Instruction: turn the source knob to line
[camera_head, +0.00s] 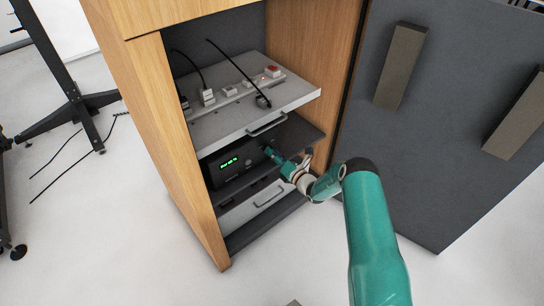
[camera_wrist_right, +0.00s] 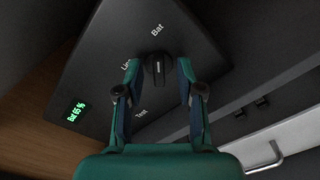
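The source knob (camera_wrist_right: 157,70) is a round black knob on the dark front panel of a device (camera_head: 232,163), inside the wooden cabinet. In the right wrist view, labels "Bat", "Test" and a partly covered "Lin…" surround it. The green display (camera_wrist_right: 76,112) reads "Bat 65 %". My right gripper (camera_wrist_right: 158,75) has one finger on each side of the knob. The fingers are apart, with narrow gaps seeming to show beside the knob. In the head view, my right gripper (camera_head: 270,153) is at the device's right part and hides the knob. My left gripper is not in view.
Above the device, a light pull-out shelf (camera_head: 235,115) carries sockets and cables. A drawer (camera_head: 255,205) is below. A black stand (camera_head: 75,105) is on the floor at left.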

